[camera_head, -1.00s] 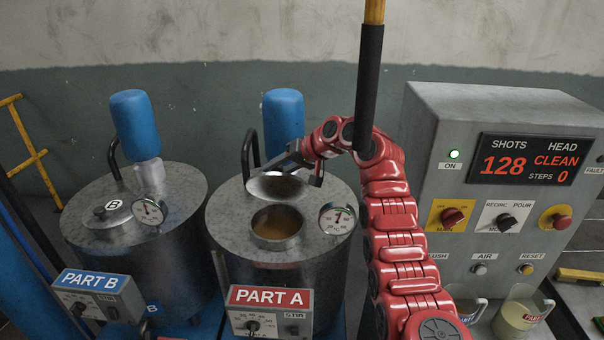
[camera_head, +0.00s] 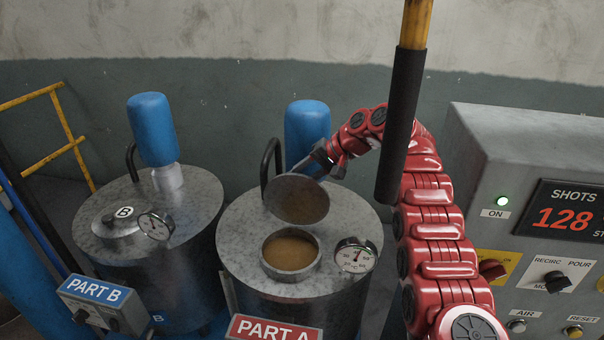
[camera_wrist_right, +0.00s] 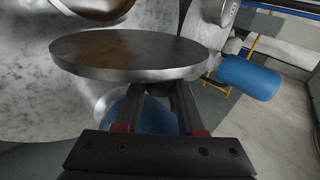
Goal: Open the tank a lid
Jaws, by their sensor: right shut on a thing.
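The tank labelled PART A (camera_head: 243,240) is a grey metal cylinder with a round filler opening (camera_head: 291,252), and amber liquid shows inside. Its round metal lid (camera_head: 298,199) is tilted up behind the opening, its inner face toward the head camera. My right gripper (camera_head: 322,160) is behind the lid and shut on it. In the right wrist view the lid (camera_wrist_right: 130,52) is seen nearly edge-on at the tips of my right gripper (camera_wrist_right: 158,92). The exact grip point is hidden behind the lid. My left gripper is not in view.
The PART B tank (camera_head: 185,215) stands left with its lid (camera_head: 120,220) on. A gauge (camera_head: 354,256) sits right of the opening. A blue motor (camera_head: 307,132) and black pipe (camera_head: 268,160) rise behind. A hanging black-and-yellow pole (camera_head: 400,125) and the control cabinet (camera_head: 475,160) are right.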

